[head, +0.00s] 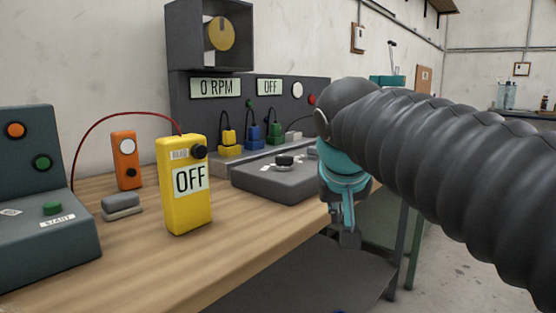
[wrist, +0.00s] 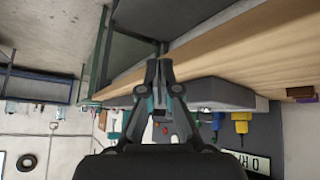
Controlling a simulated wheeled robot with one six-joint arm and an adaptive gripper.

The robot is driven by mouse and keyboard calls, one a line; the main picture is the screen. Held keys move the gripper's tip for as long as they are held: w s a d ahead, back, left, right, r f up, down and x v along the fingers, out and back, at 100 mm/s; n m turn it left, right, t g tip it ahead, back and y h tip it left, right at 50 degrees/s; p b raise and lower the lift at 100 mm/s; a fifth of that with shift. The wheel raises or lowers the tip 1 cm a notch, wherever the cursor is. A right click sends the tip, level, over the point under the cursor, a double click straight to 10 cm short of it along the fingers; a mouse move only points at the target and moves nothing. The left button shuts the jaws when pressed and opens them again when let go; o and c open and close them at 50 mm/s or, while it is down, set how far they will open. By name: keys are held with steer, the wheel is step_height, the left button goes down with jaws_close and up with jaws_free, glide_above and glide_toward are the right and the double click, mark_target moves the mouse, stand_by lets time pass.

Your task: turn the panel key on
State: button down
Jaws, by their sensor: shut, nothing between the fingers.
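My gripper (head: 347,236) hangs pointing down just off the right edge of the workbench, to the right of a low grey box (head: 265,183). Its fingers are together and empty, as the wrist view (wrist: 158,66) also shows. The low box has a dark knob (head: 284,160) on top; I cannot tell whether this is the panel key. Behind it stands a dark upright panel (head: 182,112) with displays reading "0 RPM" (head: 215,87) and "OFF" (head: 269,87). The gripper is apart from the box and the panel.
A yellow handheld unit (head: 185,215) reading OFF, an orange unit (head: 126,160) and a grey block (head: 121,207) stand on the wooden bench (head: 130,272). Yellow and blue plugs with cables stand before the panel.

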steer(key=m+t+b, duration=0.1)
steer(key=m+t, duration=0.1)
glide_toward(279, 161)
steer(key=s+a+r, duration=0.1)
steer(key=s+r, duration=0.1)
steer(key=s, duration=0.5)
steer(key=b+x, duration=0.1)
steer(key=x, duration=0.9)
steer(key=shift+w+f, duration=0.1)
steer(key=shift+w, duration=0.25)
steer(key=shift+w+d+r, duration=0.15)
steer(key=shift+w+r, duration=0.05)
steer(key=shift+w, duration=1.6)
steer(key=shift+w+d+h+p, duration=0.1)
steer(key=shift+h+p, duration=0.3)
steer(key=shift+p, duration=0.15)
